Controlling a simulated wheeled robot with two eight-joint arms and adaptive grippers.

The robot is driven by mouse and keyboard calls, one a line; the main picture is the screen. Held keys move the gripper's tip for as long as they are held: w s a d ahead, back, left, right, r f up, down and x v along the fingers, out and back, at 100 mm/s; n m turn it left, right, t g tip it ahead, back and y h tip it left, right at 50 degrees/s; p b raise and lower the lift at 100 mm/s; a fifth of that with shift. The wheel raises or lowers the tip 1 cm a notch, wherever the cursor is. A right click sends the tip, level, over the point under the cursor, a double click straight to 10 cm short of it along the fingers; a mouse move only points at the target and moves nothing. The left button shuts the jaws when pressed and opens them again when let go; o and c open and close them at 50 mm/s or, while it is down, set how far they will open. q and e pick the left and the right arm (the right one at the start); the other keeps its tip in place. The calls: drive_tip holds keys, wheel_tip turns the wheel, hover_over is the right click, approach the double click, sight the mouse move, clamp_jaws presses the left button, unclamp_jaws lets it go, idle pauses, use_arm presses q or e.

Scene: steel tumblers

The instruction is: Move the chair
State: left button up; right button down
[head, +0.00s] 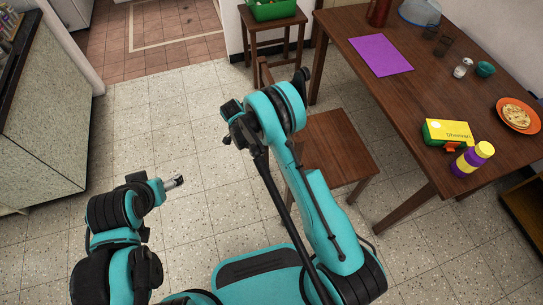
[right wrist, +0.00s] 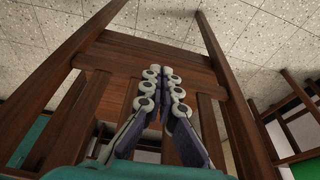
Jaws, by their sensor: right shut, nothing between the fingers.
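The brown wooden chair (head: 340,145) stands on the floor left of the table, its seat partly covered by my right arm in the head view. In the right wrist view, the chair's wooden frame (right wrist: 130,55) with bars and slats fills much of the picture. My right gripper (right wrist: 161,72) is shut and empty, its fingertips together in front of the chair's frame; whether they touch it cannot be told. In the head view it is hidden behind my arm. My left gripper (head: 176,182) is over the floor at the left, away from the chair; its finger gap is unclear.
The wooden table (head: 400,110) bears a purple mat (head: 380,55), a yellow-green box (head: 448,133), a bottle (head: 472,160) and a plate of food (head: 518,117). A stool with a green crate (head: 272,10) stands behind. A counter (head: 45,110) is at left. Floor between is clear.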

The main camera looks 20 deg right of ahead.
use_arm(q)
wheel_tip(320, 180, down, 6)
drive_tip(key=b, duration=0.5)
drive_tip(key=shift+r, duration=0.2)
use_arm(e)
drive_tip(key=d+f, duration=0.6)
drive_tip(key=f, duration=0.5)
drive_tip(key=shift+d+f+m, duration=0.3)
drive_tip(key=shift+d, duration=0.1)
